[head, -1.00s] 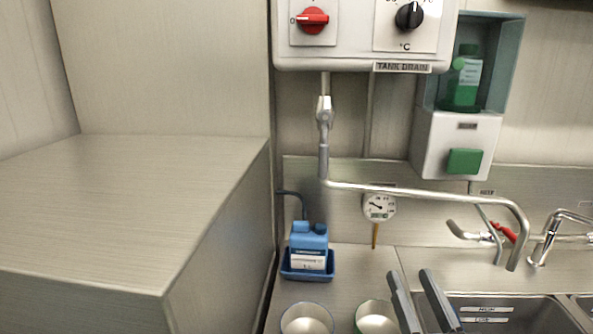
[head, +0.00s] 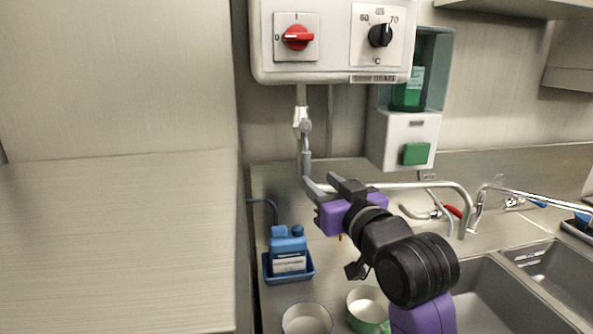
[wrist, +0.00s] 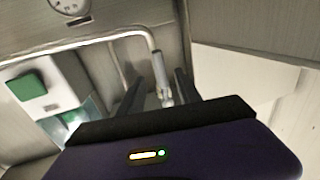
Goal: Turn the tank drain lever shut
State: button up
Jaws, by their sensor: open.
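A grey valve with a pale handle (head: 301,117) sits on the vertical pipe under the control box; I take it for the tank drain lever. A dark label, read earlier as TANK DRAIN, is on the box's lower edge (head: 374,78). My gripper (head: 322,182) is open and empty, just below and right of the valve in the head view, near the pipe bend. In the wrist view, the view is turned over; the valve (wrist: 164,93) shows between the two dark fingers (wrist: 158,84), apparently beyond their tips. The exact handle angle is hard to tell.
The bent spout pipe (head: 420,185) runs right from below the valve. A control box (head: 335,60) with red and black knobs hangs above. Sinks lie right.

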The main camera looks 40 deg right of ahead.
aim_at(308, 172)
jog(key=p+x, duration=0.1)
jog(key=x, duration=0.6)
jog(key=shift+w+d+f+p, duration=0.1)
jog(key=shift+w+d+p, duration=0.05)
jog(key=shift+w+p, duration=0.2)
grip_shut()
dwell(1.1)
